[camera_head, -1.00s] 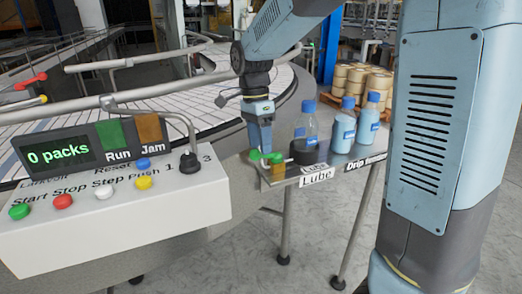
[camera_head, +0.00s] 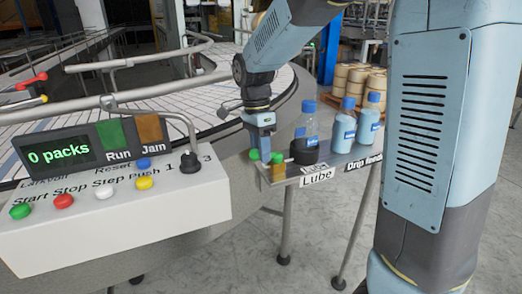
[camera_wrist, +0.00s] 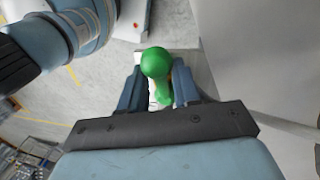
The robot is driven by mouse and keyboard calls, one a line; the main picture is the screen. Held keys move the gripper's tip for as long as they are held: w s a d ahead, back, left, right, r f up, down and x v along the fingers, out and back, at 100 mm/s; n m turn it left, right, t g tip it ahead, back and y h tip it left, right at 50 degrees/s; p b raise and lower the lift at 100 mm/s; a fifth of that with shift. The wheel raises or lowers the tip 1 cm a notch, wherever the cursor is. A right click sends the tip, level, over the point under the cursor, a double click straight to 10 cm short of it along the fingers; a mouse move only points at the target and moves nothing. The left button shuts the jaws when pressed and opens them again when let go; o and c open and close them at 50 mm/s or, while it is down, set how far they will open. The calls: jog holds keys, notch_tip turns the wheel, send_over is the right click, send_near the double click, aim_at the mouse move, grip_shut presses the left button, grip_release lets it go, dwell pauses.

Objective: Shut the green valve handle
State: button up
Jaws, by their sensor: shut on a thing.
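The green valve handle (camera_head: 278,158) sits on a small brass valve (camera_head: 278,172) at the near left corner of the lube shelf. My gripper (camera_head: 265,152) reaches down from above and hides the handle's middle; green shows on both sides of the fingers. In the wrist view, the handle's round green knob (camera_wrist: 155,62) and its narrower stem stand between the two fingers of my gripper (camera_wrist: 158,85). The gripper is shut on the handle. The valve body is mostly hidden in the wrist view.
Two pale blue bottles (camera_head: 343,135) stand farther right on the shelf. The control panel (camera_head: 120,225) is at the left, with the conveyor (camera_head: 200,110) behind it.

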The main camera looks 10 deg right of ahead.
grip_shut()
